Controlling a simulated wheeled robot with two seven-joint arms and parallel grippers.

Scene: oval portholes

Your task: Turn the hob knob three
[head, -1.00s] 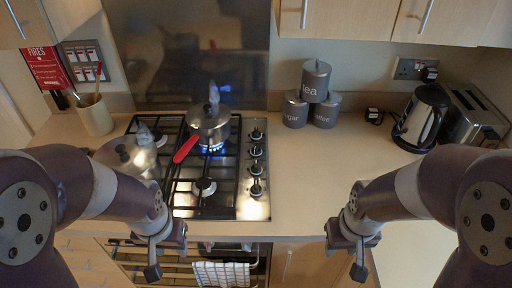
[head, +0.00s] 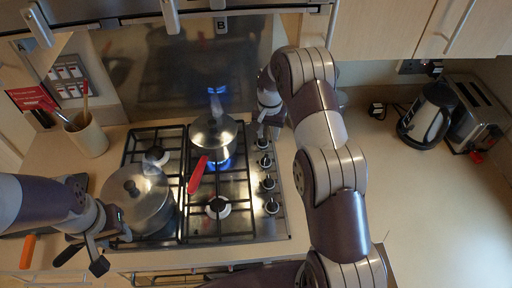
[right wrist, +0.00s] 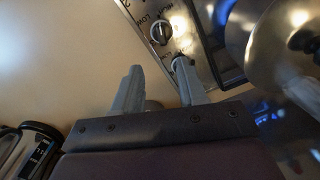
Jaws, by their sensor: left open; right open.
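The steel hob (head: 243,225) has a column of several black knobs along its right side. The nearest-row knob (head: 271,206) and the one above it (head: 268,183) are clear; the farthest is by my right gripper. Which knob is number three cannot be read. My right gripper (right wrist: 160,78) is open and empty at the far end of the column. In the right wrist view a knob (right wrist: 160,32) lies beyond the fingertips, and another (right wrist: 181,64) is close to the right-hand fingertip; contact cannot be told. My left gripper (head: 82,260) is open and empty, left of the hob front.
A steel saucepan (head: 213,130) with a red handle sits over a blue flame on the back burner. A large lidded pot (head: 139,198) is near my left gripper. A kettle (head: 426,116) and toaster (head: 477,110) stand right.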

